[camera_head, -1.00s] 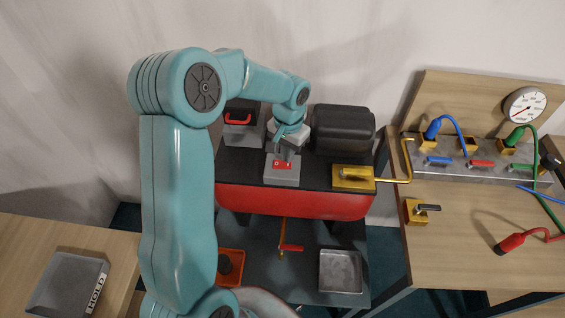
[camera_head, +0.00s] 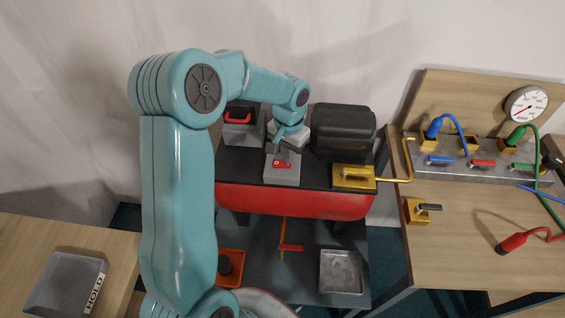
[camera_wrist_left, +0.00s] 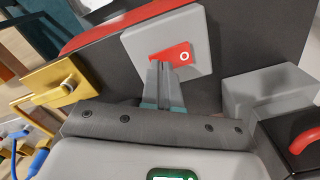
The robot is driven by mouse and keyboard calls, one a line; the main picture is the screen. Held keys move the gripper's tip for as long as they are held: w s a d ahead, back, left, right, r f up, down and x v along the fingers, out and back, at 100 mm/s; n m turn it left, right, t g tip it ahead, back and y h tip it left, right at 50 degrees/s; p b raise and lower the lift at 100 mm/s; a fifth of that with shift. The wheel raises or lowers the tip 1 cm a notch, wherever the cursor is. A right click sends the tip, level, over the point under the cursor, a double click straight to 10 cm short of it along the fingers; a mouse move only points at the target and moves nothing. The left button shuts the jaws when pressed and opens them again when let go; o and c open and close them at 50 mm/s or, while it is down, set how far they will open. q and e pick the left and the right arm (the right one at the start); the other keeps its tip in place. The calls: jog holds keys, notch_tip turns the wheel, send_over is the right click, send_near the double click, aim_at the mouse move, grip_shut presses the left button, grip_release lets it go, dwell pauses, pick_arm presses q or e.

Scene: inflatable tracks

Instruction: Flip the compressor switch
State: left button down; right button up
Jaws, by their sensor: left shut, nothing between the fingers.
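The compressor is a red tank with a dark top (camera_head: 235,165). On it sits a grey switch box (camera_head: 281,177) with a red rocker switch (camera_head: 283,164). In the left wrist view, the box (camera_wrist_left: 140,48) carries the red switch (camera_wrist_left: 180,52) with a white ring mark on its right end. My left gripper (camera_wrist_left: 163,66) is shut and empty, its fingertips at the switch's near edge, covering part of it. Whether they touch it I cannot tell. In the head view, this gripper (camera_head: 281,152) is just behind the switch. My right gripper is not in view.
A black ribbed motor housing (camera_head: 343,128) and a gold valve block (camera_head: 353,177) stand to the right of the switch. A grey box with a red handle (camera_head: 238,117) is behind left. A wooden bench (camera_head: 450,260) with hoses and a gauge (camera_head: 525,105) is at right.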

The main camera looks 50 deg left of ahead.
pick_arm(q)
jog(key=shift+f+b, duration=0.4)
jog(key=shift+f, duration=0.15)
jog(key=shift+r, duration=0.15)
jog(key=shift+r+p, duration=2.5)
jog(key=shift+r, duration=0.95)
jog(key=shift+f, duration=0.1)
